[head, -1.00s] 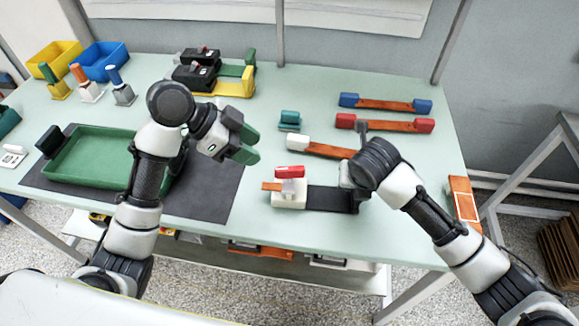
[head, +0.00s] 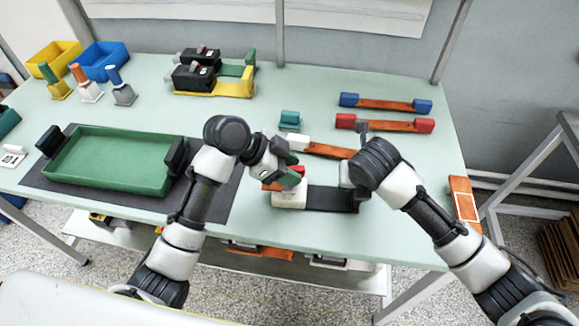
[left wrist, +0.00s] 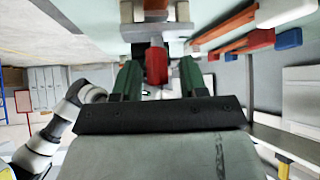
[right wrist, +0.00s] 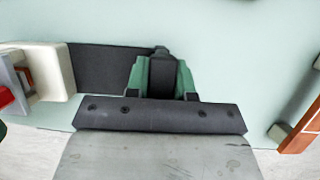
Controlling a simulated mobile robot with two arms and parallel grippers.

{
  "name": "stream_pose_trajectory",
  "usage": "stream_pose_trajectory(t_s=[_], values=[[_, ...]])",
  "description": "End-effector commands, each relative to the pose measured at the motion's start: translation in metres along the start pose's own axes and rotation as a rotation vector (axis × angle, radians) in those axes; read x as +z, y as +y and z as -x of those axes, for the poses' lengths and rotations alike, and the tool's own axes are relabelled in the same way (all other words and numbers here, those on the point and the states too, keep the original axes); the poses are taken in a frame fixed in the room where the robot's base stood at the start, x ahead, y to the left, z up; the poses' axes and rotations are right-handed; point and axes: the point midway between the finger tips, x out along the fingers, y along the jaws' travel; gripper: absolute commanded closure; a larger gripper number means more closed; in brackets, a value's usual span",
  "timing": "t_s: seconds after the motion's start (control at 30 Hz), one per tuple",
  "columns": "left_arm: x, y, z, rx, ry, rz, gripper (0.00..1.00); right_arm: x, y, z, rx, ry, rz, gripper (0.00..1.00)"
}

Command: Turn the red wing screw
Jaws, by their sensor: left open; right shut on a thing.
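The red wing screw (head: 299,170) is at the top of a white block (head: 289,199) with a black bar (head: 326,199) running right from it. My left gripper (head: 290,167) is at the screw. In the left wrist view the red screw (left wrist: 156,66) stands between the two green fingers (left wrist: 158,80), which are apart. My right gripper (right wrist: 164,78) is shut on the far end of the black bar, which also shows in the right wrist view (right wrist: 105,68). A bit of the red screw (right wrist: 5,97) shows at that view's left edge. In the head view the right fingers are mostly hidden.
Orange bars with white, red (head: 424,125) and blue ends lie behind. A teal block (head: 290,120) stands near the back middle. A green tray (head: 110,184) sits on a dark mat at left. Black devices (head: 194,76), bins and stamp-like handles stand at the back left.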

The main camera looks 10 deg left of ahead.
Motion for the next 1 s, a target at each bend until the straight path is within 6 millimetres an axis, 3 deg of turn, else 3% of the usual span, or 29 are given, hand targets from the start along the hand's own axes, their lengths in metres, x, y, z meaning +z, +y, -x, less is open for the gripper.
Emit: stream_pose_trajectory(t_s=[0.03, 0.3, 0.67, 1.0], values=[[0.0001, 0.0, 0.0001, 0.0, 0.0, 0.0, 0.6, 0.0002, 0.0001, 0.0003, 0.0, -0.001, 0.0, 1.0], [0.0001, -0.0001, 0.0004, 0.0, 0.0, 0.0, 1.0, 0.0003, 0.0001, 0.0003, 0.001, -0.001, 0.0, 1.0], [0.001, -0.0001, 0.0004, -0.034, -0.005, 0.034, 1.0, 0.0003, 0.0002, 0.0003, 0.001, -0.001, 0.0, 1.0], [0.0009, 0.0004, 0.0004, -0.199, -0.005, 0.197, 1.0, 0.0003, 0.0002, 0.0003, 0.0, -0.001, 0.0, 1.0]])
